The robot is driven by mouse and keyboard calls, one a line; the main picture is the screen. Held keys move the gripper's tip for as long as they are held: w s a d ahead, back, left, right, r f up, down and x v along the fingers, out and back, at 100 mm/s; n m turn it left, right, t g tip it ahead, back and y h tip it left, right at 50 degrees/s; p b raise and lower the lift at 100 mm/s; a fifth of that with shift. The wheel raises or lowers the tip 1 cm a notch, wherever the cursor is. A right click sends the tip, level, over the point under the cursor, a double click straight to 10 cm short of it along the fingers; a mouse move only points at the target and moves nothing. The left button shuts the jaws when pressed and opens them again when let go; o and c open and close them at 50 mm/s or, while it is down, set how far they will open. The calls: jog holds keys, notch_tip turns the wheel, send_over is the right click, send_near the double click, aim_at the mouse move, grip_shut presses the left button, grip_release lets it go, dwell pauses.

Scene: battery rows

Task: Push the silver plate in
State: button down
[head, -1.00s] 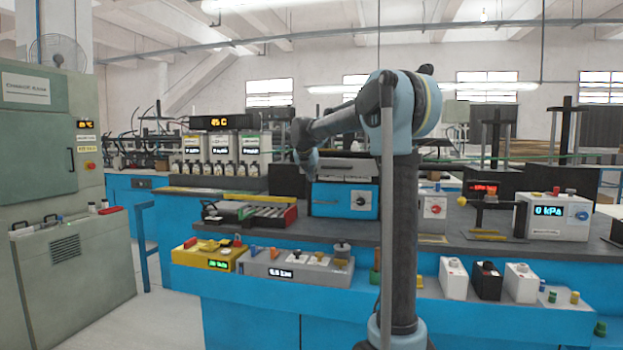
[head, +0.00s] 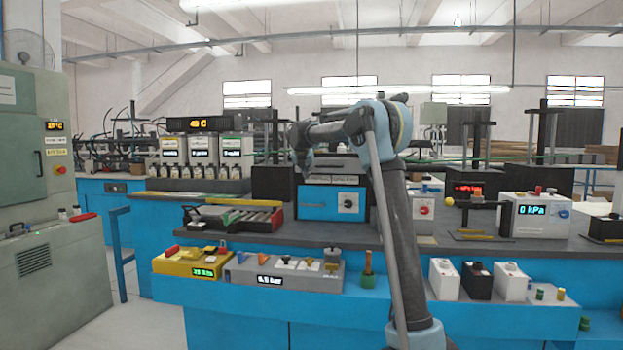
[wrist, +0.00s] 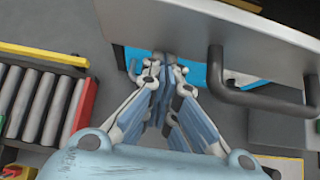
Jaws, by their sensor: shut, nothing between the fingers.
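The silver plate (wrist: 185,32) is a broad pale metal slab across the top of the wrist view, with a dark bar handle (wrist: 262,98) on its near side. My gripper (wrist: 164,62) is shut and empty, its fingertips close to the plate's near edge. I cannot tell whether they touch it. In the head view my gripper (head: 303,160) hangs by the left end of a blue-fronted unit (head: 325,204).
A roller tray (wrist: 38,105) with red and yellow edges lies left of my gripper. A pressure box (head: 536,215) stands right on the dark bench. Yellow (head: 190,263) and grey (head: 290,272) control boxes sit on the lower front ledge. Floor is clear at the front left.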

jog(key=w, duration=0.4)
jog(key=w+d, duration=0.1)
jog(key=shift+w, duration=0.4)
jog(key=shift+w+r, duration=0.1)
jog(key=shift+w, duration=0.2)
jog(key=shift+d, duration=0.1)
